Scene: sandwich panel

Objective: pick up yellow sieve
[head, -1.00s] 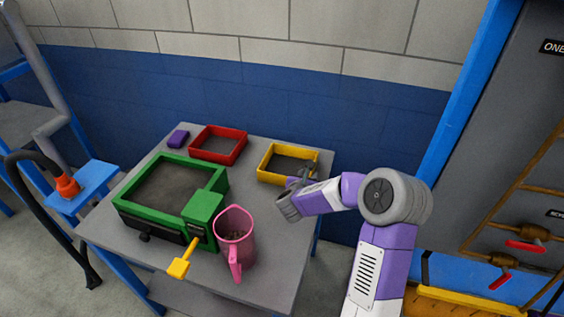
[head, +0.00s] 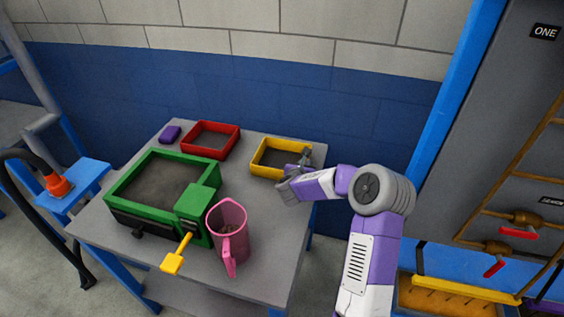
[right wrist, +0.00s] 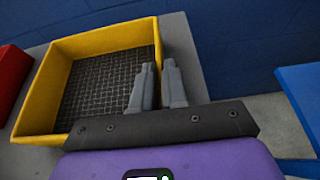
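The yellow sieve (head: 262,172) is a rectangular frame with a dark mesh floor, at the back right of the grey table. In the right wrist view, the sieve (right wrist: 92,42) fills the left half. My right gripper (head: 304,158) is at the sieve's right side. In the right wrist view, its fingers (right wrist: 159,64) are close together, one on each side of the right wall, with only a narrow gap. It looks shut on that wall. The sieve appears to rest on the table. My left gripper is out of view.
The grey table (head: 262,262) also holds a red frame (head: 226,152), a purple block (head: 170,133), a green-framed box (head: 125,195) with a yellow handle, and a pink jug (head: 240,248). A blue wall is behind. A blue stand (head: 95,172) is at left.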

